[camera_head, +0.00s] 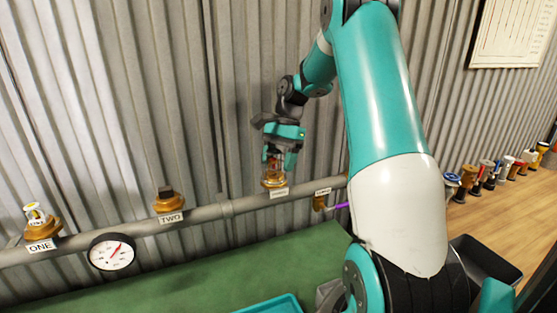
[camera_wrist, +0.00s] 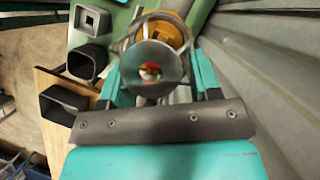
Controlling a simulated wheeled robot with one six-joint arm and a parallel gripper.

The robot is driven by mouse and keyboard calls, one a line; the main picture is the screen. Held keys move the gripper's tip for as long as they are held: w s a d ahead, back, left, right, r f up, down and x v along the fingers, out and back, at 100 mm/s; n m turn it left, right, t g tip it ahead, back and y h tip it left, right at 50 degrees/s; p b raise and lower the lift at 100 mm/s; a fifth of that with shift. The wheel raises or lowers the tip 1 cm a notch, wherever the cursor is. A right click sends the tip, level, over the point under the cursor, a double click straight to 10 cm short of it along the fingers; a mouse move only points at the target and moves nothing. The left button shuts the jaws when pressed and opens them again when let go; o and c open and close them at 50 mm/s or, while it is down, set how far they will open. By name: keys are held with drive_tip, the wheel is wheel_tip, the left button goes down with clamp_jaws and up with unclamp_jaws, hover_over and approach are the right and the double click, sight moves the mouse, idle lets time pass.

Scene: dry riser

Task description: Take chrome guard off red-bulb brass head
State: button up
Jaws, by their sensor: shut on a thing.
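The brass head (camera_head: 274,183) stands on the grey pipe, with a small label below it. My gripper (camera_head: 279,160) is over this head, with its jaws around the chrome guard. In the wrist view, the guard (camera_wrist: 153,66) is a round metal cap with thin bars, between the two teal fingers of my gripper (camera_wrist: 163,78). A red and pale bulb (camera_wrist: 150,71) shows through the hole in the guard's top. Brass (camera_wrist: 170,32) shows behind the guard. The fingers hide part of the guard in the head view. I cannot tell whether the guard still touches the brass.
Head ONE (camera_head: 39,221), brass block TWO (camera_head: 166,198) and a pressure gauge (camera_head: 112,252) are along the pipe to the left. A brass outlet with a purple piece (camera_head: 340,206) is at right. Several coloured fittings (camera_head: 489,176) line the wooden bench. Corrugated wall (camera_head: 120,100) stands close behind.

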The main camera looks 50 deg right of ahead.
sight(274, 151)
drive_tip(key=shift+r+p, duration=0.55)
drive_tip(key=shift+r, duration=0.1)
drive_tip(key=shift+r+p, duration=3.65)
drive_tip(key=shift+p, duration=0.6)
wheel_tip(274, 151, up, 4)
drive_tip(key=p, duration=0.4)
drive_tip(key=shift+f+p, duration=0.1)
drive_tip(key=shift+p, duration=0.25)
drive_tip(key=shift+c, duration=0.4)
clamp_jaws()
